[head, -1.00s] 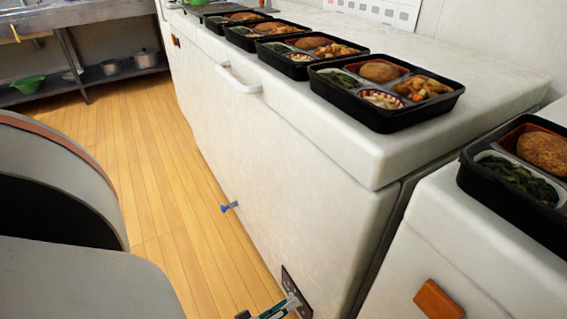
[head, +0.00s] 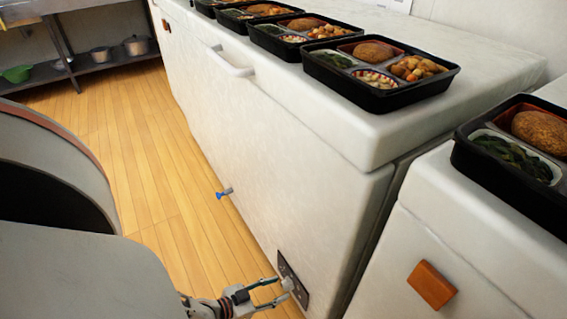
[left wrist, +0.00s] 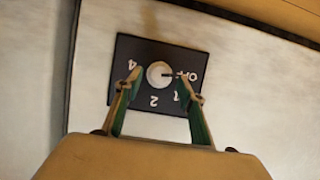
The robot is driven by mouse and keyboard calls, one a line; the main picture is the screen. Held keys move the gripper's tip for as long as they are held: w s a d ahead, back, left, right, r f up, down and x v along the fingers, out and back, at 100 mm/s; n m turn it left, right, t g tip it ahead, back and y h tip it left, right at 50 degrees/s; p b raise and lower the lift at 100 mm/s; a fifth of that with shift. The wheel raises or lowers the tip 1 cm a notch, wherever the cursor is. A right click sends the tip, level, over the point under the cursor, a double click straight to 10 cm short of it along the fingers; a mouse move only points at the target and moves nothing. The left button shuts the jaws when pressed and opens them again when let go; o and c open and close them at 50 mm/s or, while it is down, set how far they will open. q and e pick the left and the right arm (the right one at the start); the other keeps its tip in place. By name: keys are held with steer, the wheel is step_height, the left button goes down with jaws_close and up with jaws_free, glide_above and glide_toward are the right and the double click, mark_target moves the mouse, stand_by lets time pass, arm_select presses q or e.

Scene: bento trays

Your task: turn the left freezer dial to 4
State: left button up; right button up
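The left freezer dial is a round white knob (left wrist: 158,74) on a dark panel (left wrist: 150,46) low on the white chest freezer (head: 300,160). In the left wrist view, its mark points right, towards OFF; 1, 2 and 4 also show, and the left finger seems to hide 3. In the head view, the panel (head: 303,292) is near the bottom edge. My left gripper (left wrist: 158,82) is open, one finger on each side of the knob, with gaps visible. It also shows in the head view (head: 277,290), reaching the panel. My right gripper is not in view.
Black bento trays (head: 385,98) line the freezer top. A second white unit (head: 395,265) with an orange block (head: 432,285) stands at the right. A blue-tipped spout (head: 222,194) sticks out low on the freezer front. The wooden floor (head: 130,150) is clear at left.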

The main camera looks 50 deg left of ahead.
arm_select(q)
steer(key=shift+b+x, duration=0.3)
steer(key=shift+x, duration=1)
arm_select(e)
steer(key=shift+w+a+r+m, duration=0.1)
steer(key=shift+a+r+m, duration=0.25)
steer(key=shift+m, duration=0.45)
arm_select(q)
steer(key=c, duration=0.8)
steer(key=shift+c, duration=0.2)
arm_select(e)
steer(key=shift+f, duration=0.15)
arm_select(q)
steer(key=shift+r, duration=0.15)
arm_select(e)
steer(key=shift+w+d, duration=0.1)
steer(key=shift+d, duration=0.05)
arm_select(q)
steer(key=m+y, duration=0.1)
steer(key=m, duration=0.1)
steer(key=m+y+p, duration=0.1)
steer(key=m+y, duration=0.1)
steer(key=shift+s+d+m+t, duration=0.15)
steer(key=shift+m+t, duration=0.15)
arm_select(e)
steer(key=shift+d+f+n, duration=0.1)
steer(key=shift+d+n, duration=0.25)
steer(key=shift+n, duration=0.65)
